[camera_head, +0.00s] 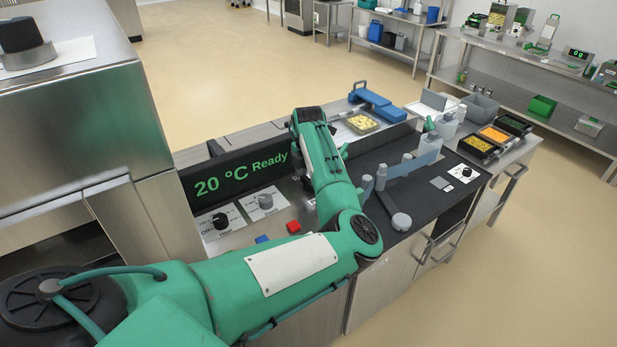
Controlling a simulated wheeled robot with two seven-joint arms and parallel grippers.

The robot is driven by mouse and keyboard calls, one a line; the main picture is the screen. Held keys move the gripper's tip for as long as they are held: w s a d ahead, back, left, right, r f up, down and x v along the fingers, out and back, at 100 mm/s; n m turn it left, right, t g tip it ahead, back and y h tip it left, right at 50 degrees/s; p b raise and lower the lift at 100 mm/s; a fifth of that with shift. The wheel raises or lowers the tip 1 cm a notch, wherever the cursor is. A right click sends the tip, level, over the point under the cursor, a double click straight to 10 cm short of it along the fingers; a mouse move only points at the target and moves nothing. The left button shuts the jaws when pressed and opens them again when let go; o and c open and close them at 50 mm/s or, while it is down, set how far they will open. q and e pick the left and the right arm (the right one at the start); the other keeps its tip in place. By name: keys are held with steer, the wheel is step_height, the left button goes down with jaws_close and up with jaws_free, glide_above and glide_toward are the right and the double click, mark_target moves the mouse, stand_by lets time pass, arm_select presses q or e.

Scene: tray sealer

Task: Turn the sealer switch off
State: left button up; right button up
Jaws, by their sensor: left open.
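A panel with a display (240,172) reads "20 °C Ready" in green. In front of it is a black knob (220,220) on a white plate with "Off" and other small lettering. A grey knob (265,201) on a similar plate is to its right. Another black knob (467,172) on a white plate is at the right end of the dark worktop. I cannot tell from labels which is the sealer switch. My left gripper (322,124) is open, at the far end of the green arm, away from these knobs; its fingertips are partly hidden. My right gripper is not in view.
A grey lever assembly (411,164) stands on the dark worktop. A clear tray of yellow food (362,122) is behind my gripper. A steel housing (85,110) rises at left.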

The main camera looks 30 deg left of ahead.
arm_select(q)
steer(key=c, duration=1)
steer(key=shift+r, duration=0.1)
